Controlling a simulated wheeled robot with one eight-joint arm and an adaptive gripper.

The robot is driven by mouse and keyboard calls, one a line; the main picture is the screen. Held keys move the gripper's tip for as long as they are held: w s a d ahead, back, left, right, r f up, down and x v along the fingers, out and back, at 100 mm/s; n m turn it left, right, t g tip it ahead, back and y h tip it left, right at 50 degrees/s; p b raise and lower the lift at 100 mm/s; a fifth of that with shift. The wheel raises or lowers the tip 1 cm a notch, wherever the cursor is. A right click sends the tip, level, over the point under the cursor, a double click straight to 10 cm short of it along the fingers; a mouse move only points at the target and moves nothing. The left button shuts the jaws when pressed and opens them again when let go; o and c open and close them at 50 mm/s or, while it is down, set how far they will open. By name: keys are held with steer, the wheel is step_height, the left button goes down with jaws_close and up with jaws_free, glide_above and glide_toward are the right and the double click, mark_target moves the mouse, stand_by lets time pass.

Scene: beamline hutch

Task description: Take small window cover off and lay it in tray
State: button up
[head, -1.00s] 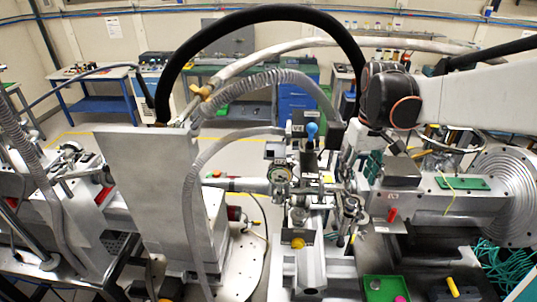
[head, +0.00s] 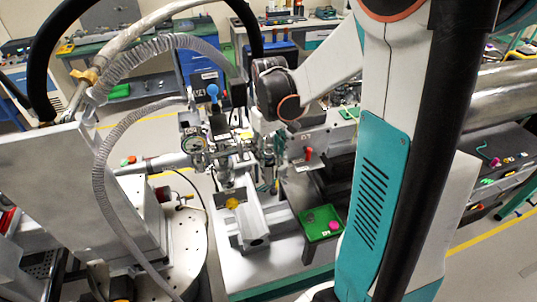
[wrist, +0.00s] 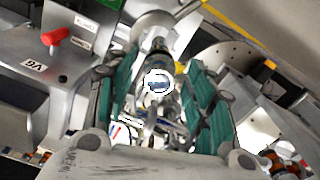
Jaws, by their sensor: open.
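My gripper (wrist: 160,98) is open in the wrist view, its two teal-padded fingers apart. Between and beyond them is a small round bright disc with a blue-grey centre (wrist: 158,84), on a metal fitting. It may be the small window cover, but I cannot be sure. The fingers do not clearly touch it. In the head view my arm and the crowded fittings largely hide the gripper and the cover. The green tray (head: 311,236) is low, right of the metal rail, and holds a pink round piece (head: 333,226) and a small dark piece.
A red handle (head: 308,153) is close to the gripper; it also shows in the wrist view (wrist: 55,37). A blue knob (head: 213,91) and a gauge (head: 193,145) stand left of my wrist. A corrugated hose (head: 100,190) arches at the left.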

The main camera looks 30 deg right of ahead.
steer(key=c, duration=1.2)
steer(key=shift+o, duration=0.2)
